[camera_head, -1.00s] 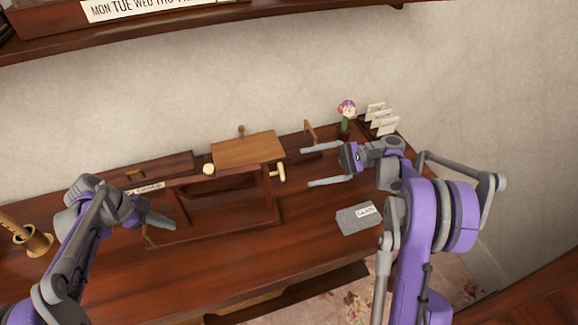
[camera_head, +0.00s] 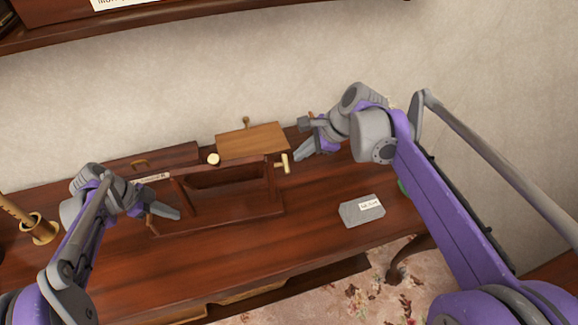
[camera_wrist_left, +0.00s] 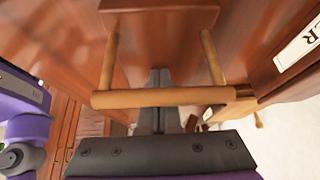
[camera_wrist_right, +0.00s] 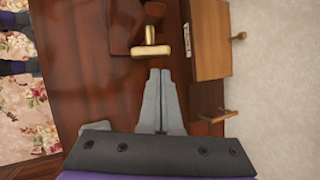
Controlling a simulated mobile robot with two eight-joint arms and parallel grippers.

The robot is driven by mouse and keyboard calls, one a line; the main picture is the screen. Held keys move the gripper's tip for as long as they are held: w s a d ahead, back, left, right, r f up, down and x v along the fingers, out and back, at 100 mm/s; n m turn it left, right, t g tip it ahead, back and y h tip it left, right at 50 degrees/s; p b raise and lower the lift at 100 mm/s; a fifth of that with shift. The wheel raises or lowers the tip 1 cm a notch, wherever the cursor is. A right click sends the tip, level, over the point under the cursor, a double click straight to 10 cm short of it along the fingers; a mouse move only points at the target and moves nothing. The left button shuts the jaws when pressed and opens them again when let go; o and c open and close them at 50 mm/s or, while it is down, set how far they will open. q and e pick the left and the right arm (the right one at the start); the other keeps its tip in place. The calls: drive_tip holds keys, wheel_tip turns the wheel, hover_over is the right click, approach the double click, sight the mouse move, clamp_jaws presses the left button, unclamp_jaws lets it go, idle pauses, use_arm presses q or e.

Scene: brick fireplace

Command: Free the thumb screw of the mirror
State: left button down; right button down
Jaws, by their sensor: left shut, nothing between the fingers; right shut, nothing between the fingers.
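My left gripper (camera_head: 172,212) is shut and empty at the frame's left end. In the left wrist view a wooden bar (camera_wrist_left: 155,98) crosses in front of its fingers; I cannot tell whether they touch.
A lighter wooden box (camera_head: 250,142) with a knob stands behind the frame. A grey labelled slab (camera_head: 361,211) lies at the desk's right front. A brass holder (camera_head: 38,230) stands at far left. The desk front (camera_head: 240,255) is clear; the wall is close behind.

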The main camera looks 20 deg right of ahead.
use_arm(q)
drive_tip(key=shift+f, duration=0.1)
use_arm(e)
drive_tip(key=s+a+r+t+h, duration=0.2)
drive_tip(key=s+a+r+h, duration=0.3)
drive_tip(key=s+r, duration=0.5)
approach(287, 169)
drive_tip(key=shift+n, duration=0.3)
drive_tip(key=x, duration=0.6)
drive_tip(key=shift+w+f, duration=0.2)
drive_tip(key=shift+f, duration=0.15)
